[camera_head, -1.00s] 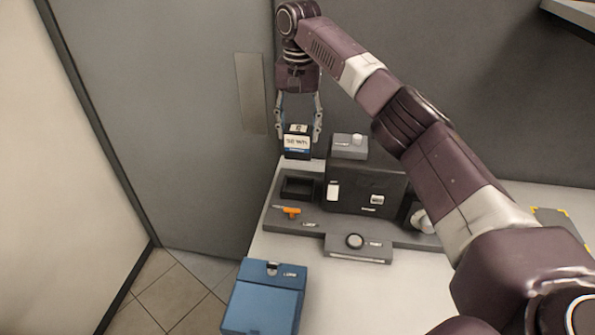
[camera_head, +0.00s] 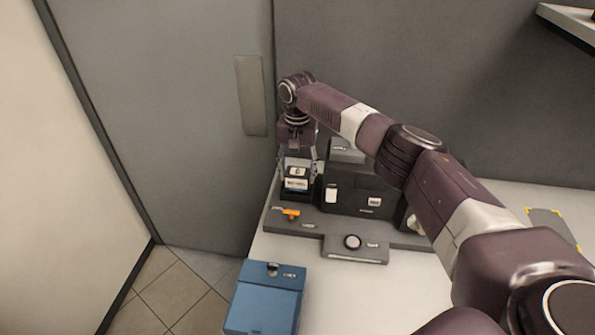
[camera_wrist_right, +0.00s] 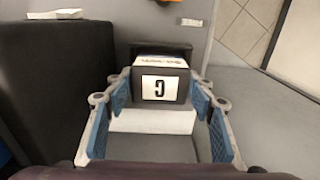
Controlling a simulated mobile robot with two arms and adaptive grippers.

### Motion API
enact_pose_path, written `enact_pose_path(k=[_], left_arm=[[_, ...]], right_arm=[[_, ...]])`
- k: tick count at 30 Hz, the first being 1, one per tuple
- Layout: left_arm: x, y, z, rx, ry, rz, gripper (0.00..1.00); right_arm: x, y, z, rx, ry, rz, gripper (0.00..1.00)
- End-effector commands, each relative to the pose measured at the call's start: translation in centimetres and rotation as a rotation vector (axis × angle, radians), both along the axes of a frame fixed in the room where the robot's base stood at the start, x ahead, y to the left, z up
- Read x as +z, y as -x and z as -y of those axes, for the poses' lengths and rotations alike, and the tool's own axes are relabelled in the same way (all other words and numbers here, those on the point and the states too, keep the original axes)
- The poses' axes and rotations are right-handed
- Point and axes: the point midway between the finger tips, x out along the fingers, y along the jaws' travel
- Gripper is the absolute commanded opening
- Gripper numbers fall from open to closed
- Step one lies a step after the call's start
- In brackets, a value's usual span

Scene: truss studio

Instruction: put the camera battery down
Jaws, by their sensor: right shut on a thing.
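The camera battery (camera_head: 296,183) is a small dark block with a white label and a blue band. My right gripper (camera_head: 297,190) is shut on it from above, one finger on each side. The wrist view shows the battery's end with a label (camera_wrist_right: 160,87) between the blue finger pads. The battery is upright at the square black recess at the left back of the dark grey station (camera_head: 285,222). The battery and fingers hide most of the recess, and I cannot tell whether it touches the bottom. My left gripper is not in view.
A tall dark block (camera_head: 352,190) stands close right of the battery. An orange piece (camera_head: 290,212) lies just in front. A round knob (camera_head: 353,242) is at the station's front. A blue box (camera_head: 264,300) stands nearer. The white table is clear right of it.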

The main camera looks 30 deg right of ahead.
Motion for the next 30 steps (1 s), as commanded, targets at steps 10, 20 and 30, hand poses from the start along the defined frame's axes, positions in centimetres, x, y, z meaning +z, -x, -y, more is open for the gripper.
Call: enact_pose_path(k=[10,20,30], left_arm=[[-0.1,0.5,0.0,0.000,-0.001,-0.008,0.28],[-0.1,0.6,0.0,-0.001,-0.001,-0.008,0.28],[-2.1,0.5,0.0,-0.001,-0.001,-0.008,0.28]], right_arm=[[-0.1,0.0,0.0,0.001,0.001,-0.001,0.65],[0.1,0.0,0.0,0.000,0.000,0.000,0.68],[5.5,-0.2,-0.1,0.001,-0.001,0.006,0.68]])
